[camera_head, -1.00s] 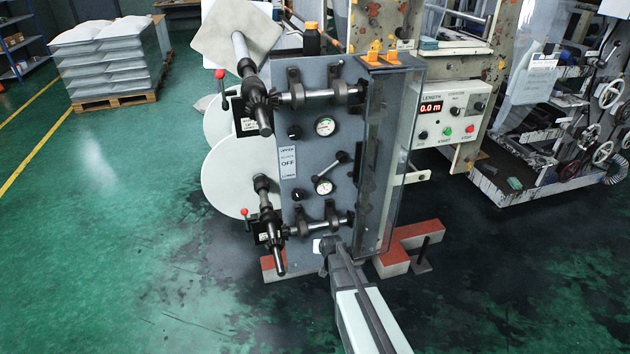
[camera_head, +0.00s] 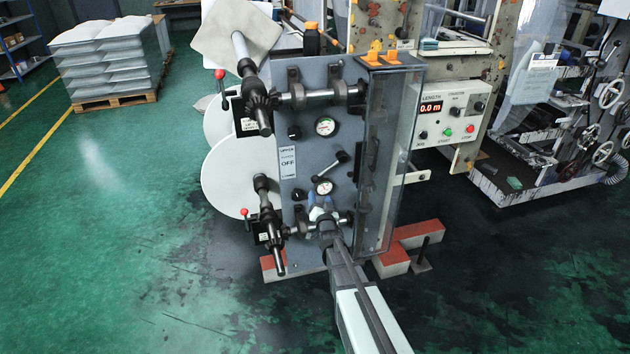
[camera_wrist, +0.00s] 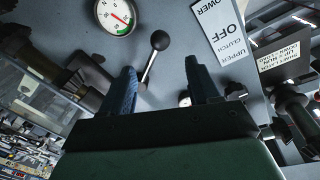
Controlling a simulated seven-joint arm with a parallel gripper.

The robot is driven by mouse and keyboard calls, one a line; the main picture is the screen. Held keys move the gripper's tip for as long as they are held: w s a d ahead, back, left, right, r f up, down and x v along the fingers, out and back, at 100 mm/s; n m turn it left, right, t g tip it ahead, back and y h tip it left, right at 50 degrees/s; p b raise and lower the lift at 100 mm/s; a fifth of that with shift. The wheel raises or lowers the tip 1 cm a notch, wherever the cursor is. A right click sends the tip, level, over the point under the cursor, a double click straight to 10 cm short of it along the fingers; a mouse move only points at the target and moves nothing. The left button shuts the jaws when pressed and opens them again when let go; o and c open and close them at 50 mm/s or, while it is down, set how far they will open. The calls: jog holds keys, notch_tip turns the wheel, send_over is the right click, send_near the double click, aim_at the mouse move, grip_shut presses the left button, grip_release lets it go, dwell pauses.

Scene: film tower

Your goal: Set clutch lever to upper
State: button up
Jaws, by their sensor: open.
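The clutch lever (camera_head: 331,167) is a thin metal rod with a black ball knob on the grey front panel. Its knob end points down and left, close above the lower gauge. The lever also shows in the wrist view (camera_wrist: 151,65), where the picture is turned nearly upside down. The clutch label (camera_head: 288,162) left of it reads UPPER, OFF and LOWER. My gripper (camera_head: 322,206) is open and empty in front of the panel, below the lever. In the wrist view the lever appears between the two blue fingers (camera_wrist: 162,85); the depth gap is unclear.
The lower gauge (camera_head: 323,187) sits near the knob. A clear guard (camera_head: 392,165) stands at the panel's right side. Open green floor (camera_head: 110,240) lies to the left.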

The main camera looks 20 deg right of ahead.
aim_at(316, 182)
jog(key=w, duration=0.4)
jog(key=w+d, duration=0.1)
jog(key=w, duration=0.7)
jog(key=shift+w+d, duration=0.25)
jog(key=shift+w, duration=0.05)
grip_shut()
